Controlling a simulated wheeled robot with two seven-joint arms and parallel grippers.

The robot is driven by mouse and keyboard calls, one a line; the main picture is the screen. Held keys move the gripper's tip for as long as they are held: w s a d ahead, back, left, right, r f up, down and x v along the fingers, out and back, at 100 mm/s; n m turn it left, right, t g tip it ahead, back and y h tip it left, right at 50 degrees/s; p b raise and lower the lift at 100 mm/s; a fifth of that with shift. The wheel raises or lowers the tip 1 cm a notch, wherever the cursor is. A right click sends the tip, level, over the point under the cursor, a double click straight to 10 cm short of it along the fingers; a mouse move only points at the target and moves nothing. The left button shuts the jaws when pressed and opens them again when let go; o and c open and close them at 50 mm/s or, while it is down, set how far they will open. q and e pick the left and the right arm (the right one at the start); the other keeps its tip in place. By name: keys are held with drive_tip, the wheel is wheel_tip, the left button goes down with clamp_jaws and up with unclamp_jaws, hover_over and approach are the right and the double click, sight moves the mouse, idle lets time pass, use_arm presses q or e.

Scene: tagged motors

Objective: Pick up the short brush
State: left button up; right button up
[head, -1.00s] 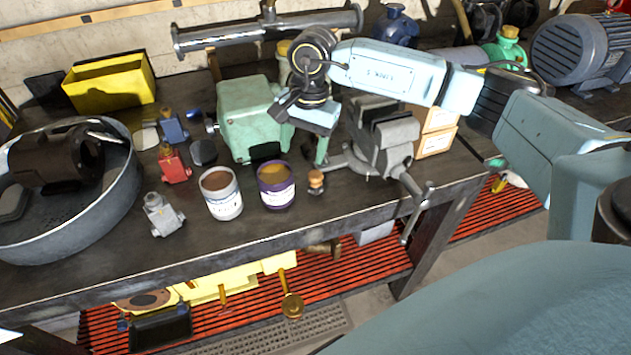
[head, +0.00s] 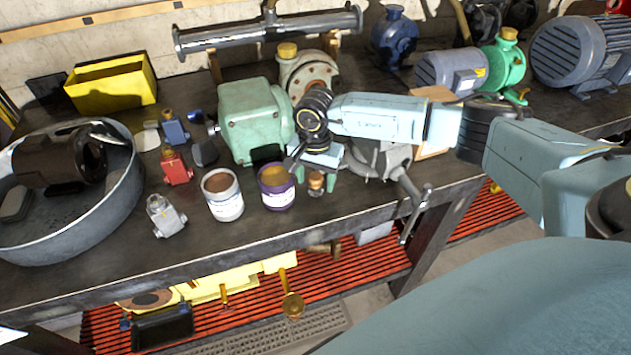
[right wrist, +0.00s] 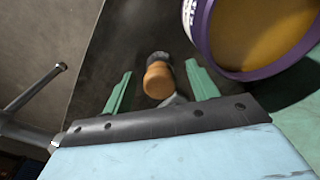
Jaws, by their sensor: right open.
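The short brush (head: 316,182) stands on the workbench just right of the purple can (head: 276,188), near the front edge. Only its orange-brown wooden end and a dark band below show clearly. My right gripper (head: 312,172) is over the brush from behind, pointing down. In the right wrist view the brush (right wrist: 158,80) shows between the two green fingers of the open gripper (right wrist: 159,75), with a gap on each side. I cannot tell how far above it the fingertips are. My left gripper is not in view.
The purple can (right wrist: 250,35) is close beside one finger in the right wrist view. A white can (head: 222,194) stands left of it. A green gearbox (head: 250,120) is behind, and a grey vise (head: 385,160) with its handle is to the right. The bench front edge is near.

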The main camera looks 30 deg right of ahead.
sight(315, 176)
drive_tip(key=shift+f, duration=0.75)
drive_tip(key=c, duration=1.1)
drive_tip(key=shift+o, duration=0.2)
wheel_tip(315, 176, up, 10)
drive_tip(key=shift+r+b, duration=0.1)
drive_tip(key=shift+b, duration=0.25)
